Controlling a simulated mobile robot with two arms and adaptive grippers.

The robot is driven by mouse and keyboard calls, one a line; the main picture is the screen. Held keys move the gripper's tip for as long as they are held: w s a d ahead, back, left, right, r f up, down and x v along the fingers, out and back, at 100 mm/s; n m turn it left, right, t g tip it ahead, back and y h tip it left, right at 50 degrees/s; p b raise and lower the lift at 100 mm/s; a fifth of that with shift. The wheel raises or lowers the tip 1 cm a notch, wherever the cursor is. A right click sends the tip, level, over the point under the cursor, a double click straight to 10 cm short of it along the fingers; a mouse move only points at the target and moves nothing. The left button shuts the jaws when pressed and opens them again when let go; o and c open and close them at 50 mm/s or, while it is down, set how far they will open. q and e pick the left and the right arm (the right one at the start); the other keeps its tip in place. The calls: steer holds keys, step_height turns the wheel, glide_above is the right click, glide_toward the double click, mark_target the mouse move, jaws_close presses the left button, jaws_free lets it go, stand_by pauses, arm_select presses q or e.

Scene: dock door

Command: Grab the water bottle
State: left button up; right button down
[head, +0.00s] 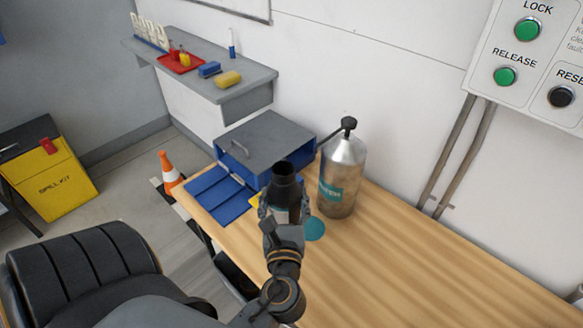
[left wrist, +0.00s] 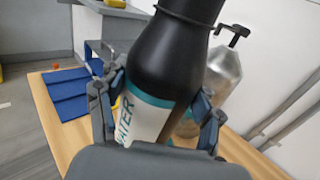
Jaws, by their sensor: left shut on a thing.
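The water bottle (head: 285,183) is black with a white and teal label. It stands roughly upright in my left gripper (head: 284,213), in front of the blue cabinet. In the left wrist view the bottle (left wrist: 172,62) fills the middle, with part of the word WATER legible on its label. The left gripper's fingers (left wrist: 155,115) are closed on both sides of it around the label. The gripper and wrist hide the bottle's lower part, so I cannot tell if its base touches the table. My right gripper is in neither view.
A silver pump canister (head: 343,178) stands close right of the bottle on the wooden table (head: 400,255). A teal disc (head: 315,229) lies beside the gripper. A blue cabinet with a grey top (head: 265,140) is behind. The table's right side is clear. A black chair (head: 85,262) stands left.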

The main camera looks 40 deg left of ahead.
arm_select(q)
steer(key=shift+s+r, duration=0.25)
steer(key=shift+s, duration=0.25)
steer(key=shift+s+r, duration=0.25)
steer(key=shift+s, duration=0.25)
